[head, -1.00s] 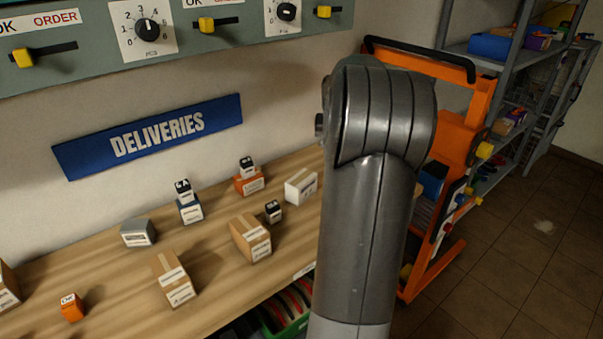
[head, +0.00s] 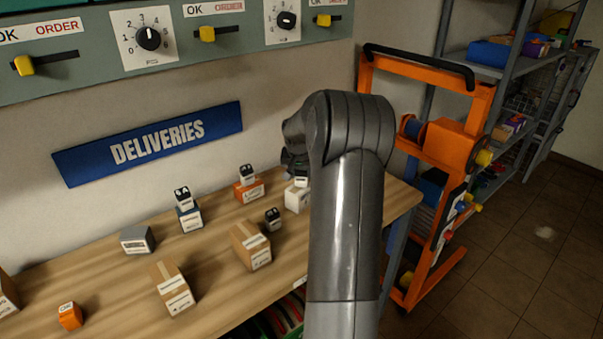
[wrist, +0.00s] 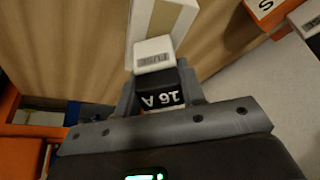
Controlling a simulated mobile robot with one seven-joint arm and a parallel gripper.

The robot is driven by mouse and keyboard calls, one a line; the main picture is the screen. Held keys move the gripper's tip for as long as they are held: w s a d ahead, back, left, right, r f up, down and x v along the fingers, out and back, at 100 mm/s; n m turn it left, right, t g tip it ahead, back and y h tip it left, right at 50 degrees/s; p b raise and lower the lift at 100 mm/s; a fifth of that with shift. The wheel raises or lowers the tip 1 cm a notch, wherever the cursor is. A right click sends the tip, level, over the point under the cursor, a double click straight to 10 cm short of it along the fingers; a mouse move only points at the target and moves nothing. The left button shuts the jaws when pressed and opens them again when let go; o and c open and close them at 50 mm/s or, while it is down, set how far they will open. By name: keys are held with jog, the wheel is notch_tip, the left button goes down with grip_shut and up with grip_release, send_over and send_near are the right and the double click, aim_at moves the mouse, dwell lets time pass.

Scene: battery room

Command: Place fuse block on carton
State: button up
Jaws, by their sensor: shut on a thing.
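My gripper (wrist: 158,88) is shut on a fuse block (wrist: 155,55), a black and white block marked "16 A" with a barcode on its white part. In the wrist view a white carton (wrist: 180,12) lies just beyond the block; whether they touch I cannot tell. In the head view my gripper (head: 292,163) is mostly hidden by my arm, just above that white carton (head: 296,198) at the right of the wooden bench. Brown cartons (head: 250,246) (head: 172,288) stand nearer the front.
A small black block (head: 272,219) stands beside the white carton. An orange box (head: 249,191) and a blue-white box (head: 188,215) each carry a black block. A grey box (head: 137,239) and orange cube (head: 69,315) stand left. An orange trolley (head: 445,150) is right of the bench.

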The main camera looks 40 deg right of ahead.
jog(key=o, duration=1)
jog(key=shift+f, duration=0.1)
jog(key=v, duration=1.2)
jog(key=s+a+r+n, duration=0.1)
jog(key=s+a+r, duration=0.15)
jog(key=a, duration=0.45)
jog(key=s+a+r+n, duration=0.1)
jog(key=s+a+r, duration=0.15)
jog(key=a, duration=0.35)
jog(key=s+a+n+y, duration=0.1)
jog(key=s+a+n, duration=0.1)
jog(key=s+a, duration=0.5)
jog(key=s+a+f+n+t+y, duration=0.1)
jog(key=s+a+n, duration=0.1)
jog(key=s+a, duration=0.5)
jog(key=s+a+f+n+t+y, duration=0.1)
jog(key=s+a+n, duration=0.2)
jog(key=s+a, duration=0.5)
jog(key=shift+s+a, duration=0.1)
jog(key=shift+s, duration=0.65)
